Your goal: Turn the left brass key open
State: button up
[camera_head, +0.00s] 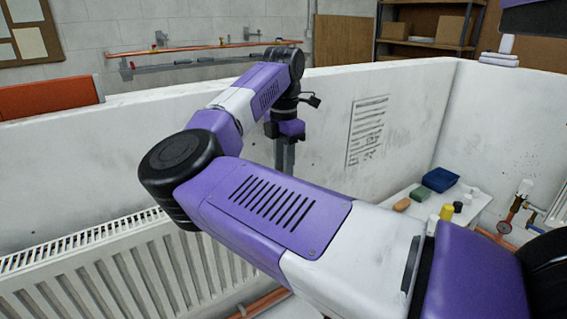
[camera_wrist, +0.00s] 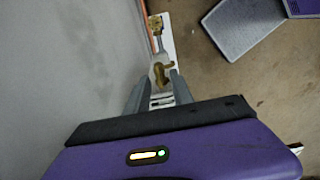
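In the wrist view, a brass key (camera_wrist: 161,75) shows just beyond my fingertips, close to the grey wall. A pale stem or pipe runs from it to a second brass fitting (camera_wrist: 155,24) near the top of the view. My gripper (camera_wrist: 160,82) is open, its two grey fingers apart with the brass key lying in line with the gap between them. I cannot tell whether the fingers touch it. In the head view, my gripper (camera_head: 285,155) points down beside the low white wall; no brass key can be made out near it there.
The white partition wall (camera_head: 400,120) stands close behind my gripper. A ribbed radiator (camera_head: 130,270) is at the lower left. A low table (camera_head: 412,211) with a blue box (camera_head: 440,180) and small items stands at the right, near copper pipework (camera_head: 512,210). Brown floor (camera_wrist: 225,85) is clear beside the fingers.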

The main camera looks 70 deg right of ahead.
grip_shut()
jog(key=shift+n, duration=0.4)
jog(key=n+b, duration=0.2)
jog(key=n, duration=0.3)
jog(key=shift+s+f, duration=0.1)
jog(key=n+b, duration=0.2)
jog(key=n, duration=0.4)
jog(key=shift+s, duration=0.15)
jog(key=shift+n, duration=0.3)
dwell(0.3)
grip_release()
